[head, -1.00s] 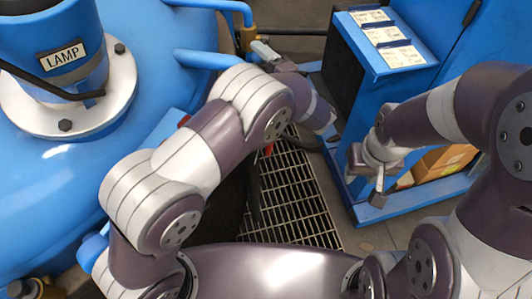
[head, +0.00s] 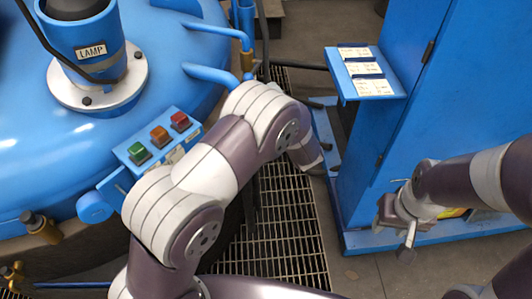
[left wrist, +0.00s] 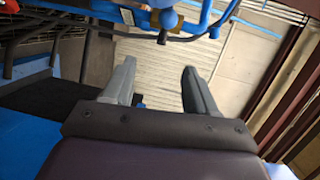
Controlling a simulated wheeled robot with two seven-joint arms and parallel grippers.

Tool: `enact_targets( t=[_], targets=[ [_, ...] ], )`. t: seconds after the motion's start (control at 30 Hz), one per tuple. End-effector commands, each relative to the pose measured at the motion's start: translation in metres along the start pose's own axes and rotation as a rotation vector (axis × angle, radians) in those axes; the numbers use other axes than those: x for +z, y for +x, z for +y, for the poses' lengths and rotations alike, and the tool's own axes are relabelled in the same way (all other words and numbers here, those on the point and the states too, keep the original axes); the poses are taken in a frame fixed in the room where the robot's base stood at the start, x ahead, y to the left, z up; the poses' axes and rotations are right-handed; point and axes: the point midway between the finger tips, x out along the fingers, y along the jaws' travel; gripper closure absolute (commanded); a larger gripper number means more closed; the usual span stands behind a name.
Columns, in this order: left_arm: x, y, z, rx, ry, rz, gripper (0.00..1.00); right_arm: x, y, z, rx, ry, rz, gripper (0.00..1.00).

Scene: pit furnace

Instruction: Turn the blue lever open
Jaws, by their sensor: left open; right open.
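I cannot tell for sure which part is the blue lever. In the left wrist view a small blue rounded knob (left wrist: 168,18) shows beyond the fingertips near the top edge, beside a blue bar (left wrist: 205,22). My left gripper (left wrist: 160,78) is open there, with nothing between its fingers. In the head view my left arm reaches toward the gap between the tank and the cabinet, and its fingers are hidden. My right gripper (head: 398,228) is open and empty in front of the blue cabinet, well apart from the tank.
A blue tank (head: 60,160) with a lamp fitting (head: 95,75) fills the left. A box with green, orange and red buttons (head: 158,140) sits on its edge. Blue pipes (head: 208,74) run beside it. A blue cabinet (head: 410,120) stands right. Floor grating (head: 280,235) lies between.

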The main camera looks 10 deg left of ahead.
Motion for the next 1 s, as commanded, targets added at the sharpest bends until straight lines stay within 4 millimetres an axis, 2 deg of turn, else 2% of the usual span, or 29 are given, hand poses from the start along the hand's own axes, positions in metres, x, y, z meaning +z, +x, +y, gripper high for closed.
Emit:
enact_targets(
  t=[0.07, 0.17, 0.27, 0.4, 0.8, 1.0],
  targets=[
    [-0.002, 0.004, -0.003, 0.12, -0.153, 0.089, 0.43, 0.0, 0.0, 0.0, 0.0, 0.0, 0.0, 0.57],
    [-0.001, -0.001, -0.003, 0.307, -0.34, 0.171, 0.43, 0.0, 0.0, 0.0, 0.0, 0.0, 0.0, 0.57],
    [0.007, -0.017, -0.001, 0.493, -0.485, 0.194, 0.43, 0.0, 0.0, 0.0, 0.0, 0.0, 0.0, 0.57],
    [0.032, -0.05, 0.006, 0.75, -0.644, 0.138, 0.43, 0.0, -0.001, 0.0, 0.0, 0.0, 0.0, 0.57],
    [0.088, -0.11, 0.018, 1.05, -0.781, -0.087, 0.43, 0.0, -0.001, 0.0, 0.0, 0.0, 0.0, 0.57],
    [0.1, -0.123, 0.021, 1.095, -0.795, -0.145, 0.43, 0.0, -0.001, 0.0, 0.0, 0.0, 0.0, 0.57]
  ],
)
